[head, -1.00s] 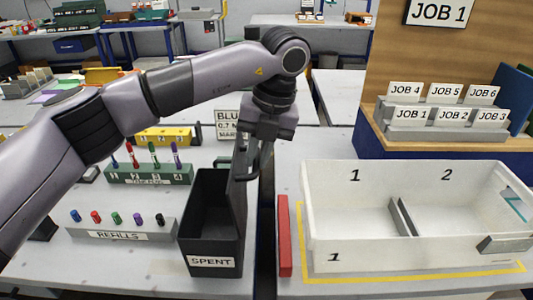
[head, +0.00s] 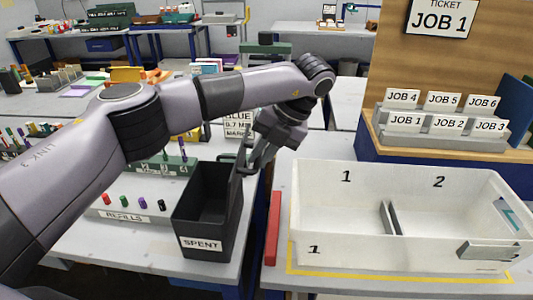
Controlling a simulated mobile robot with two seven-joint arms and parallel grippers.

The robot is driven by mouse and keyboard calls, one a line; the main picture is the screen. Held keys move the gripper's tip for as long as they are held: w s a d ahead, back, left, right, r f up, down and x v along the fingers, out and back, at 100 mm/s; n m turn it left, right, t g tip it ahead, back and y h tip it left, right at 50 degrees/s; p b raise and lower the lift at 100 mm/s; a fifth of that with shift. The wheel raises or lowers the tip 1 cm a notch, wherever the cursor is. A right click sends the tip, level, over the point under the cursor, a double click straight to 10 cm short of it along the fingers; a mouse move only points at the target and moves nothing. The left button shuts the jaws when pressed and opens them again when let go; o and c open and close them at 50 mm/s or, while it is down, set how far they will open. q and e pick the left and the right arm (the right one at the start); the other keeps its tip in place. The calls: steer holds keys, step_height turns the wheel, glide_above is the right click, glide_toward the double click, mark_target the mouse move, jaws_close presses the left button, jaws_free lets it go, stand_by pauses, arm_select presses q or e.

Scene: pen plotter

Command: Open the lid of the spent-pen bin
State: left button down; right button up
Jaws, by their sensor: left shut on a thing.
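The spent-pen bin (head: 205,246) is a black box with a white SPENT label, standing on the grey bench left of centre. Its top is uncovered and I see its dark, empty-looking inside. The dark lid is on the bin's right side, seen nearly edge-on and mostly lost against the bin wall and my gripper; its exact angle is hard to tell. My left gripper (head: 250,163) is at the bin's back right top edge, tilted, with its fingers shut on the lid's dark handle. The right gripper is not in view.
JOB cards (head: 445,122) stand behind. A narrow bench strip between bin and red bar is clear.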

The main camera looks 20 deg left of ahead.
arm_select(q)
steer(key=shift+s+a+f, duration=0.1)
steer(key=shift+s+f, duration=0.05)
steer(key=shift+f, duration=0.25)
steer(key=c, duration=1.1)
jaws_free()
steer(key=shift+a, duration=0.15)
steer(key=shift+r, duration=0.1)
steer(key=shift+v, duration=3.65)
